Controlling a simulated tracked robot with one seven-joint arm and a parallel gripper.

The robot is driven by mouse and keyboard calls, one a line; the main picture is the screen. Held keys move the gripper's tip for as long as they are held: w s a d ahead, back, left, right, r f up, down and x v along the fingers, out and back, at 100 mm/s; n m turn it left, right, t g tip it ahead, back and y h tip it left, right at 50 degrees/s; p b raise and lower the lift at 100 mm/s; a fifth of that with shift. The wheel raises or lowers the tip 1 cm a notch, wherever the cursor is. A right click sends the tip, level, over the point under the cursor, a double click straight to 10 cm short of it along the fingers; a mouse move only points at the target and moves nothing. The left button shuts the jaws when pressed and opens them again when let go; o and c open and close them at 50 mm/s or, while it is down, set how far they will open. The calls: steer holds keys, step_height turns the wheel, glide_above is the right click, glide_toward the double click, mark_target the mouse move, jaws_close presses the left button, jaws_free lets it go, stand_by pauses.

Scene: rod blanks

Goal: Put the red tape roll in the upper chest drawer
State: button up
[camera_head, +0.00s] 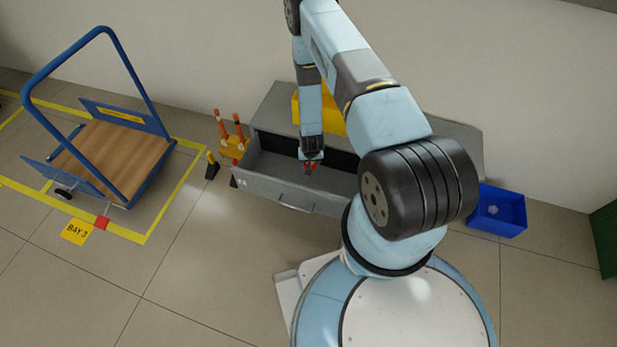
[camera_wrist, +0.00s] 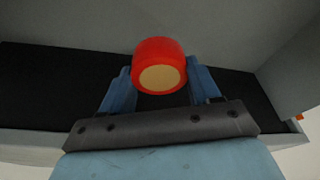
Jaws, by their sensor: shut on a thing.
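The red tape roll (camera_wrist: 160,65) has a pale tan core and sits between the two blue fingers of my gripper (camera_wrist: 158,84) in the wrist view. My gripper is shut on it. In the head view the roll (camera_head: 310,166) is a small red patch under my gripper (camera_head: 309,163). The grey chest's upper drawer (camera_head: 262,186) is pulled open, with a handle on its front. My gripper holds the roll over or inside the open drawer; the exact height is hard to tell. The dark drawer interior (camera_wrist: 60,85) surrounds it in the wrist view. My arm hides the drawer's right part.
A yellow bin (camera_head: 328,112) stands on the chest top (camera_head: 272,112). An orange item with posts (camera_head: 232,146) stands left of the chest, near a blue trolley (camera_head: 110,150). A blue bin (camera_head: 498,218) with something small inside is at right. The floor left of my base is clear.

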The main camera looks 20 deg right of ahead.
mark_target(310, 178)
steer(key=shift+f, duration=4.65)
steer(key=o, duration=1)
steer(key=shift+f, duration=0.1)
steer(key=shift+o, duration=0.2)
